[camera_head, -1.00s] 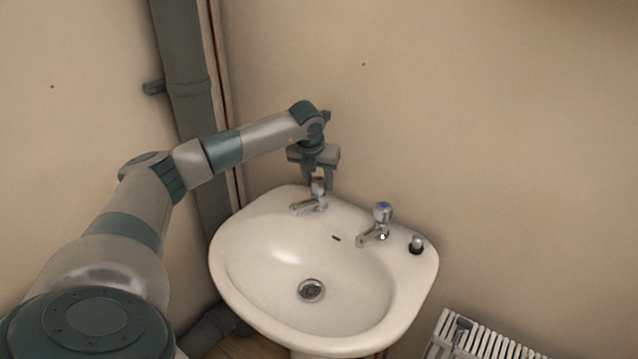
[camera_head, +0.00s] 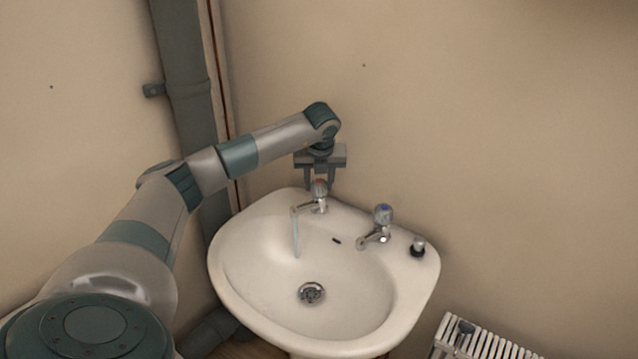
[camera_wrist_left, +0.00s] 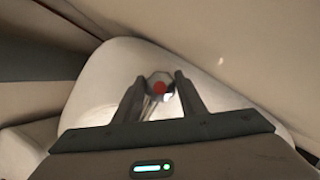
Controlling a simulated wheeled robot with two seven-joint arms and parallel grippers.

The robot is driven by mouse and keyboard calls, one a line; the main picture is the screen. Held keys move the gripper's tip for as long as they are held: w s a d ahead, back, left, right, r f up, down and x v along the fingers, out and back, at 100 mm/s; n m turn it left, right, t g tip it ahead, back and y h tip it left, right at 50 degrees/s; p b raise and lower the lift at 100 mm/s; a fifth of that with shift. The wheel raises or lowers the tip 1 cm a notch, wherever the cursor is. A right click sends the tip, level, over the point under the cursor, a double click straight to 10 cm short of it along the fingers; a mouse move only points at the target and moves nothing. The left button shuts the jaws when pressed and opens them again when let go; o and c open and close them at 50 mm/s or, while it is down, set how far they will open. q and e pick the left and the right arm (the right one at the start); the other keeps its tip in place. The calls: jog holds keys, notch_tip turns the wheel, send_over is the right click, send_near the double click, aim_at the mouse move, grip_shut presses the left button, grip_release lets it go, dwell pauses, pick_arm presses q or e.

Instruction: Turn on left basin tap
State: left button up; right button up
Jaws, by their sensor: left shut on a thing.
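The left basin tap (camera_head: 311,206) is chrome and stands at the back left of the white basin (camera_head: 232,250). A thin stream of water (camera_head: 296,236) runs from its spout into the bowl. My left gripper (camera_head: 319,187) comes down from above and is shut on the tap's knob (camera_head: 320,188). In the left wrist view the knob, with a red dot on top (camera_wrist_left: 159,88), sits between the two fingers (camera_wrist_left: 158,92). My right gripper is not in view.
A second tap with a blue-marked knob (camera_head: 382,214) stands to the right on the basin. A small black and chrome plug (camera_head: 417,246) sits by the right rim. A white radiator (camera_head: 478,341) is at lower right. Walls stand close behind and left, with a grey pipe (camera_head: 187,95).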

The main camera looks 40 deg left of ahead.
pick_arm(q)
jog(key=o, duration=1.1)
jog(key=shift+c, duration=0.2)
jog(key=b+v, duration=0.2)
jog(key=v, duration=1.5)
jog(key=shift+r, duration=0.2)
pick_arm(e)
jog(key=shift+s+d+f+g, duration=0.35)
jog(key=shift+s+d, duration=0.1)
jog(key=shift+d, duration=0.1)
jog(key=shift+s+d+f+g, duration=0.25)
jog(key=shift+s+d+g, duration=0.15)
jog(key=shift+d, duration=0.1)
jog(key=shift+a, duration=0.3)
pick_arm(q)
jog(key=shift+s+d, duration=0.1)
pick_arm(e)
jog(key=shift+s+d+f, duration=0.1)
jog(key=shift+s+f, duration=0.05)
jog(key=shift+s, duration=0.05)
